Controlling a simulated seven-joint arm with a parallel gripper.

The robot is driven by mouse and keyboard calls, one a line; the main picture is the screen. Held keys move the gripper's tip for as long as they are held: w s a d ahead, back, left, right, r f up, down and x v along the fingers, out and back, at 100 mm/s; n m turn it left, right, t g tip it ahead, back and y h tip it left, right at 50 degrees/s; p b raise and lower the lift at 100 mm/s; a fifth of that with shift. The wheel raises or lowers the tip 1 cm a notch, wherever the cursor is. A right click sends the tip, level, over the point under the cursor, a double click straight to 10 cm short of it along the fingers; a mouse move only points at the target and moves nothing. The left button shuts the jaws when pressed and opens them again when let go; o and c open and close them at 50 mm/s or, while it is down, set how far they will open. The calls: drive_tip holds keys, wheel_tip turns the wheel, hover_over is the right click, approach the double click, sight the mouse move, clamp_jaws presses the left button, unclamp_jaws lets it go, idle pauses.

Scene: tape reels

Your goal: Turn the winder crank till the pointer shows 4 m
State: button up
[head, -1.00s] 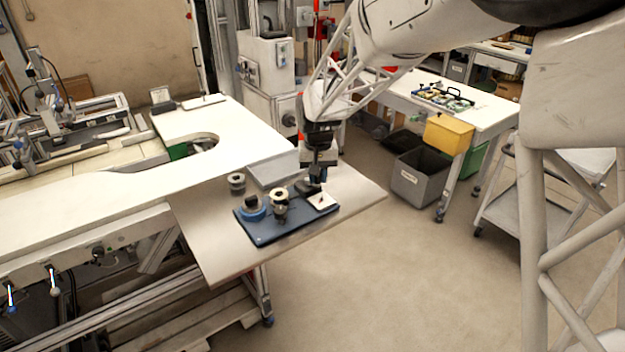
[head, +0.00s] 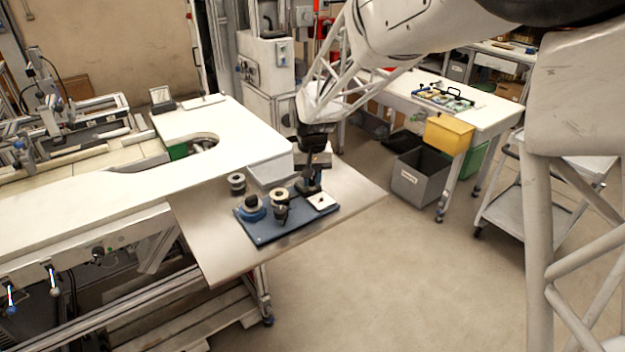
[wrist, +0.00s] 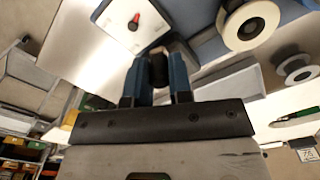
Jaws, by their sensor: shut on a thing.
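The winder stands on a dark blue base (head: 262,237) at the front of the table. My gripper (head: 311,186) is at the winder's far right side. In the wrist view its blue fingers (wrist: 158,72) are shut on the dark crank knob (wrist: 158,66); the rest of the crank is mostly hidden. The white dial plate (head: 325,203) lies just in front of the gripper. It also shows in the wrist view (wrist: 115,22), with a red pointer (wrist: 136,19); its scale marks are too small to read. A cream reel (head: 281,194) sits on the winder, beside a blue round part (head: 250,210).
A loose reel (head: 237,182) stands on the table left of the base. A grey tray (head: 268,174) lies behind the winder, close to my gripper. The table's front and right edges are near; the tabletop (head: 355,193) right of the base is clear.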

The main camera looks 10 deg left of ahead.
drive_tip(key=shift+a, duration=0.1)
idle(0.3)
drive_tip(key=shift+s+a, duration=0.2)
drive_tip(key=shift+a, duration=0.4)
drive_tip(key=shift+a, duration=0.1)
drive_tip(key=shift+w+a, duration=0.1)
drive_tip(key=shift+a, duration=0.5)
drive_tip(key=shift+w+a, duration=0.1)
drive_tip(key=shift+a, duration=0.05)
drive_tip(key=shift+w+a, duration=0.35)
drive_tip(key=shift+a, duration=0.1)
idle(0.5)
